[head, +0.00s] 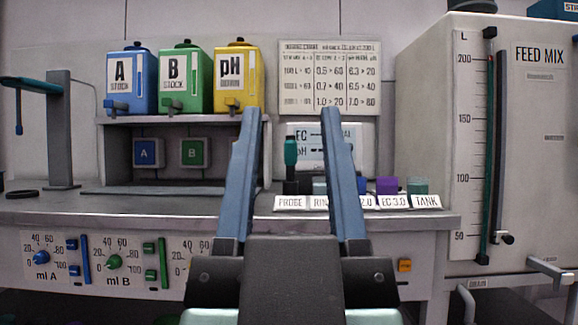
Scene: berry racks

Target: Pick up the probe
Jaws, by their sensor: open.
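The probe (291,152) has a teal top and a dark lower part. It stands upright on the bench behind the label reading PROBE (291,202). My gripper (290,112) is open, with its two blue fingers pointing forward. Nothing is held. I cannot tell how far the fingertips are from the probe. The lower body of my gripper hides part of the bench front.
Several coloured cups, including a purple one (387,186), stand right of the probe behind labels. Blue (131,85), green (185,85) and yellow (238,85) bottles sit on a shelf at left. A stand (60,130) is far left. The feed mix tank (535,150) is at right.

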